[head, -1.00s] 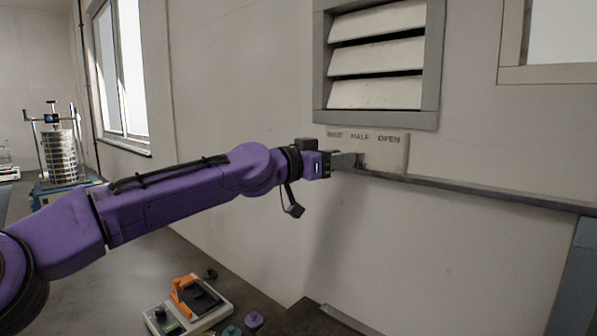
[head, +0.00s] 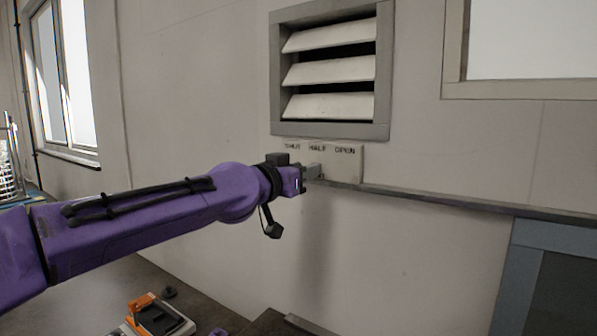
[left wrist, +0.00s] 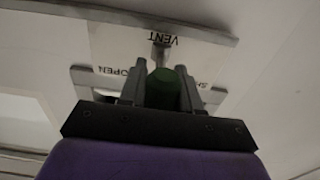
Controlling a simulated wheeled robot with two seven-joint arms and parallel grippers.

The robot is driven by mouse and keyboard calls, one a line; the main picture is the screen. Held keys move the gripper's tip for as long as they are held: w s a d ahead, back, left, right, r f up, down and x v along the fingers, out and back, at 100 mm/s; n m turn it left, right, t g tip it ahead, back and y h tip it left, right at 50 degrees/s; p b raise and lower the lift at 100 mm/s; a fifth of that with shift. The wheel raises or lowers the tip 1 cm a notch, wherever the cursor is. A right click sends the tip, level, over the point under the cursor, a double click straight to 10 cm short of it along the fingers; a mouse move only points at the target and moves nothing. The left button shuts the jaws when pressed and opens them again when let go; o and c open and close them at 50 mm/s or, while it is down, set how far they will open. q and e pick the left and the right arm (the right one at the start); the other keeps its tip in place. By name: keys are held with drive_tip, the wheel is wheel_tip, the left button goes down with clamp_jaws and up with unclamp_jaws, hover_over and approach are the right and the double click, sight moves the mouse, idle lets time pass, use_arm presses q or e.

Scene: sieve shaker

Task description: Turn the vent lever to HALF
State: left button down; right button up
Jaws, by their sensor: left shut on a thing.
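The vent plate (head: 352,168) on the wall reads SHUT, HALF and OPEN from left to right in the head view. My left gripper (head: 316,172) is at this plate, below the HALF mark, and hides the lever there. In the left wrist view the plate (left wrist: 108,45) shows upside down with VENT, OPEN and part of SHUT; HALF is hidden. My right gripper is not in view.
A ledge (head: 440,198) runs along the wall from the plate to the right. A blue-grey frame (head: 515,262) stands at the lower right. An orange and white device (head: 155,318) is at the lower left. The wall below the ledge is bare.

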use_arm(q)
drive_tip(key=c, duration=0.9)
unclamp_jaws()
drive_tip(key=shift+f, duration=0.1)
drive_tip(key=shift+o, duration=0.2)
drive_tip(key=shift+s+a, duration=0.1)
drive_tip(key=b+v, duration=0.4)
drive_tip(key=v, duration=0.6)
